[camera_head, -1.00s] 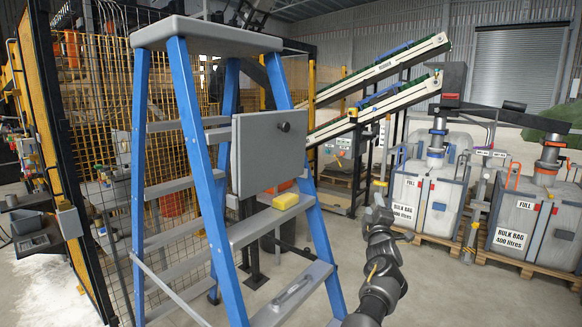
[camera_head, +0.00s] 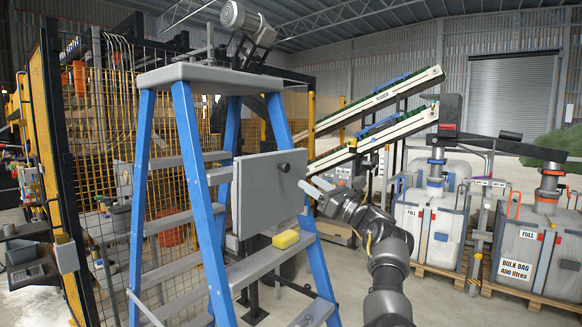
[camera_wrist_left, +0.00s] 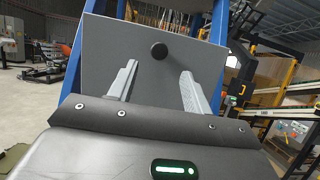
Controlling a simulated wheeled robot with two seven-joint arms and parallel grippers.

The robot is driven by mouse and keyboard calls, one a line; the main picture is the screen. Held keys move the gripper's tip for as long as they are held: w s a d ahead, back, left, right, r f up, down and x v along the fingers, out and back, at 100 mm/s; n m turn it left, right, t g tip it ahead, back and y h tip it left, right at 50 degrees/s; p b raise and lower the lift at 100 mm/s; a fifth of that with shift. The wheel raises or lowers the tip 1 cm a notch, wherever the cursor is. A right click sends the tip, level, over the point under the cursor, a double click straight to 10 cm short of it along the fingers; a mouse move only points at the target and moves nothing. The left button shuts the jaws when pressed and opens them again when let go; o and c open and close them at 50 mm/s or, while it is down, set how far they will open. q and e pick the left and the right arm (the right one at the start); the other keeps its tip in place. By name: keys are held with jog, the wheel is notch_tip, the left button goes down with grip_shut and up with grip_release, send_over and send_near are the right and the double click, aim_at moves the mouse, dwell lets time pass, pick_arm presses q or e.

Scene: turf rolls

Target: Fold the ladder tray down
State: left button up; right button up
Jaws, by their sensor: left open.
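The ladder tray (camera_head: 262,196) is a grey flat panel standing upright against the blue stepladder (camera_head: 196,170). It has a dark round knob (camera_head: 284,167) near its upper right corner. My left gripper (camera_head: 308,187) is open and empty, with its fingers pointing at the tray just right of and below the knob. In the left wrist view the tray (camera_wrist_left: 120,45) faces me, and the knob (camera_wrist_left: 158,50) shows beyond and between the two parted fingers (camera_wrist_left: 157,88). The fingers look apart from the knob. My right gripper is not in view.
A yellow sponge-like block (camera_head: 286,239) lies on a ladder step below the tray. A yellow mesh fence (camera_head: 100,170) stands behind and left. Bulk bags (camera_head: 430,225) on pallets stand at the right, with conveyors (camera_head: 375,110) behind.

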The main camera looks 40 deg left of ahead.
aim_at(288, 168)
pick_arm(q)
jog(key=p+x, duration=0.3)
jog(key=x, duration=0.4)
jog(key=shift+s+a+r+p, duration=0.1)
jog(key=shift+a+r+p, duration=0.15)
jog(key=shift+a+p, duration=0.1)
jog(key=shift+a+r, duration=0.1)
jog(key=shift+a, duration=0.55)
grip_shut()
